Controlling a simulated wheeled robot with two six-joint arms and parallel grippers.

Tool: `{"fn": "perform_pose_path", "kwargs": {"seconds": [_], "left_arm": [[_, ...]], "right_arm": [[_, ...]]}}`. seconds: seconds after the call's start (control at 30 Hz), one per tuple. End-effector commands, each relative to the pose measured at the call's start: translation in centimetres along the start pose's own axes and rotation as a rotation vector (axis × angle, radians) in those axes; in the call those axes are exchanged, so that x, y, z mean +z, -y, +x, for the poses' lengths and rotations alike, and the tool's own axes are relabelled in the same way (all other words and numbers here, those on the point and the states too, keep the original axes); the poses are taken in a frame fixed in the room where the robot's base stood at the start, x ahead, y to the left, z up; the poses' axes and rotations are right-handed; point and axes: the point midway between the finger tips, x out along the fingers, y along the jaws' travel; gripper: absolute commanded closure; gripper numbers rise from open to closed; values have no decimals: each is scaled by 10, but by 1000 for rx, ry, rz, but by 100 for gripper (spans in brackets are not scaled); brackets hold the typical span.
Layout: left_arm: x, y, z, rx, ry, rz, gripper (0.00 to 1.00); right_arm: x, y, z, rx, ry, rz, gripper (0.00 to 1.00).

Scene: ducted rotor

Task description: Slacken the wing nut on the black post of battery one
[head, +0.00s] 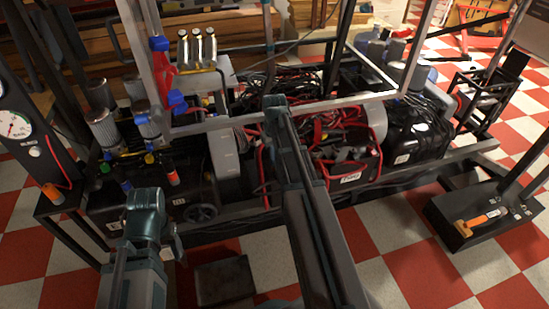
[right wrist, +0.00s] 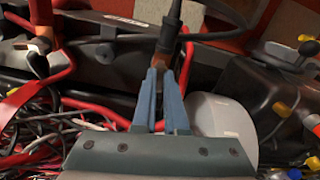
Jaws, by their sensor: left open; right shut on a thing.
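In the right wrist view my right gripper (right wrist: 165,82) is closed at a terminal, just below a copper-coloured lug (right wrist: 157,63) on a thick black cable (right wrist: 172,28). The piece between the fingertips is mostly hidden, so I cannot make out the wing nut's shape. A dark battery case (right wrist: 105,70) lies behind the fingers; no number on it is readable. In the head view my right gripper (head: 274,104) is over the cable-filled middle of the rig, and what it grips is hidden there. My left gripper (head: 146,200) is at the lower left, open and empty, apart from the terminal.
Red and black cables (head: 335,135) crowd the bay, under a grey metal frame bar (head: 290,112). A pale rounded housing (right wrist: 222,118) is close right of my right fingers. A second terminal with a red cable (right wrist: 52,55) is to their left. A gauge panel (head: 18,128) stands far left.

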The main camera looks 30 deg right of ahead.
Motion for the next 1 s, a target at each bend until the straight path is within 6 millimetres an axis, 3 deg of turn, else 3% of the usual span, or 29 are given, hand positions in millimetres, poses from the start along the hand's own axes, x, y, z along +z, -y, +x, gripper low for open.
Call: {"fn": "perform_pose_path", "kwargs": {"seconds": [0.3,0.8,0.83,1.0], "left_arm": [[0,0,0,0,0,0,50],[0,0,0,0,0,0,50],[0,0,0,0,0,0,50],[0,0,0,0,0,0,50]], "right_arm": [[0,0,0,0,0,-96,100],[0,0,0,0,0,-110,100],[0,0,0,0,0,-110,89],[0,0,0,0,0,-109,60]]}}
